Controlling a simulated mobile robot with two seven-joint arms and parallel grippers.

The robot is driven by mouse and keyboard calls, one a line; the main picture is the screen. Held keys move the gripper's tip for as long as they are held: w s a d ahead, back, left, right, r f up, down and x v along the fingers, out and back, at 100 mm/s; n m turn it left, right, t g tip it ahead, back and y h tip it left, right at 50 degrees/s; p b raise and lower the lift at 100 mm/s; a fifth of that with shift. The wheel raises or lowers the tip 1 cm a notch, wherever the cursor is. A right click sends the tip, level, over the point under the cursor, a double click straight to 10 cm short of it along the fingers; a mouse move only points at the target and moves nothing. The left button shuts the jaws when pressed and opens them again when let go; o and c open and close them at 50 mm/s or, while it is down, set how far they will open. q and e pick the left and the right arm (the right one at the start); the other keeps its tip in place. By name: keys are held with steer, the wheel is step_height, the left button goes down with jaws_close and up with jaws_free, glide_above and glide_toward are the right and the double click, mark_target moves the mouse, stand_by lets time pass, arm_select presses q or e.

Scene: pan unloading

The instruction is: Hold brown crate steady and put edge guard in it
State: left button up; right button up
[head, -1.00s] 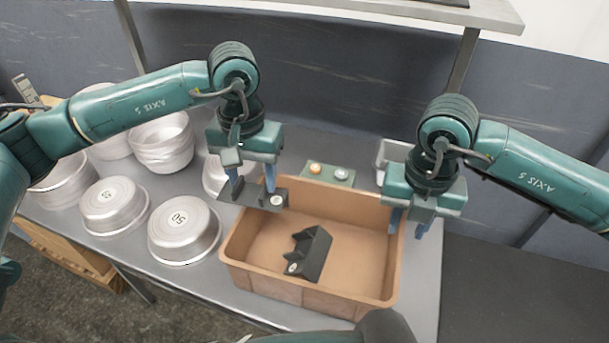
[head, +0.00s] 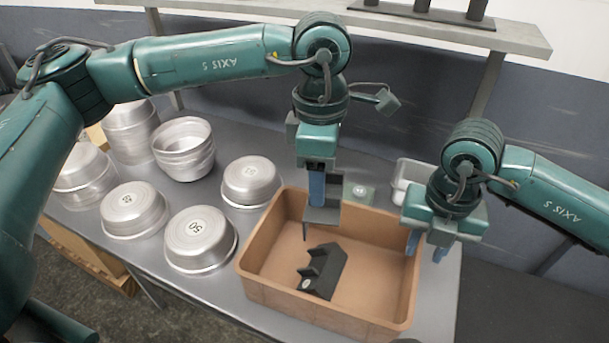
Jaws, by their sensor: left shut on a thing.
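The brown crate (head: 325,312) stands on the table in the head view. One dark edge guard (head: 326,268) lies inside it, with a pale round label at its lower end. My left gripper (head: 317,203) is shut on another dark edge guard (head: 323,215), held above the back part of the crate. The gripper is seen side-on, so one finger hides the other. My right gripper (head: 426,249) is at the crate's right rim, its fingers pointing down and apart, apparently one on each side of the wall. Whether they press on the wall cannot be told.
Several silver pans (head: 200,240) stand on the table left of the crate, some stacked. A small button box (head: 360,192) and a light grey bin (head: 400,183) are behind the crate. A shelf (head: 440,28) runs above the back.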

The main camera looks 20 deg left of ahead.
mark_target(409, 282)
arm_select(q)
steer(key=n, duration=0.2)
steer(key=d+r+n, duration=0.1)
steer(key=n, duration=0.1)
steer(key=d+r+n, duration=0.1)
steer(key=shift+s+n, duration=0.3)
steer(key=shift+n, duration=0.1)
steer(key=n, duration=0.3)
steer(key=shift+s+d+r, duration=0.2)
steer(key=shift+d+r, duration=0.15)
steer(key=shift+d, duration=0.05)
arm_select(e)
steer(key=shift+f, duration=0.1)
step_height(409, 282, down, 12)
steer(key=shift+r, duration=0.1)
jaws_close()
stand_by(0.7)
